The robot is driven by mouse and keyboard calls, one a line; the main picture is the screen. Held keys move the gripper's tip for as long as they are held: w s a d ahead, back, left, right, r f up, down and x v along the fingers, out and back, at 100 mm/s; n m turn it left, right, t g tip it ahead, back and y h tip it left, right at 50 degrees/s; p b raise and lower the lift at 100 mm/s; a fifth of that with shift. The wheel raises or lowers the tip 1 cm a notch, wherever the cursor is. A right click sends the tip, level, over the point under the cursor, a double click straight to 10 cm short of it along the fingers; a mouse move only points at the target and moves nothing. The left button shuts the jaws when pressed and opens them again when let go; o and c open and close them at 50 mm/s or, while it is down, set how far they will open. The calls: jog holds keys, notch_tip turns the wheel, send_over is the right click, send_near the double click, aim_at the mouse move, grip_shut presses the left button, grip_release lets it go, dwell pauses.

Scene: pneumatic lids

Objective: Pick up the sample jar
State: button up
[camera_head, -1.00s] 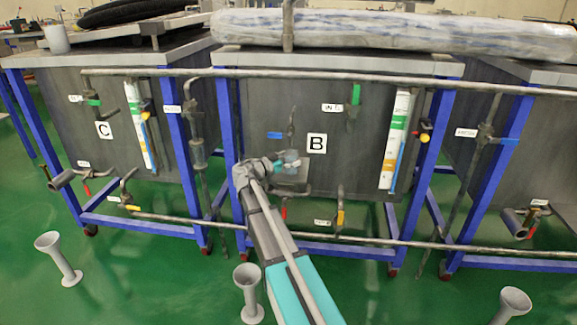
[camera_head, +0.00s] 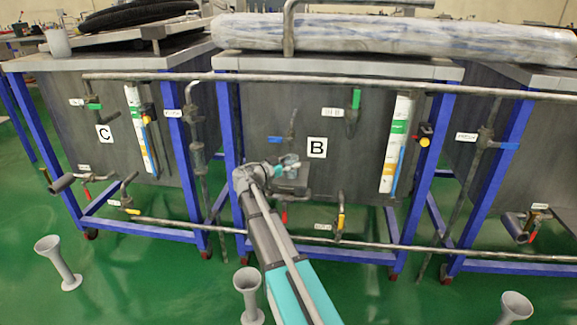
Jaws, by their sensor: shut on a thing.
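My gripper (camera_head: 287,164) is at the end of my grey and teal arm, in front of the lower left part of tank B (camera_head: 355,160). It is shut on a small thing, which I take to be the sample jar. The jar is too small and too covered by the gripper and wrist to make out its shape or tilt. A grey bracket-like block (camera_head: 292,185) shows just below the gripper. I cannot tell whether the held thing touches it.
Pipes (camera_head: 350,82) and valves run across the tank fronts. Blue frames (camera_head: 230,125) stand between the tanks. A yellow-handled valve (camera_head: 340,220) is below right of the gripper. Grey flared stands (camera_head: 60,262) are on the green floor. A plastic-wrapped roll (camera_head: 400,35) lies on tank B.

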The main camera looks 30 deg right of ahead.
jog(key=shift+r, duration=0.15)
jog(key=shift+r, duration=0.15)
jog(key=shift+a+p, duration=0.2)
jog(key=shift+p, duration=0.1)
jog(key=s+a, duration=0.3)
jog(key=a, duration=1.4)
jog(key=shift+s+a, duration=0.15)
jog(key=shift+s, duration=0.05)
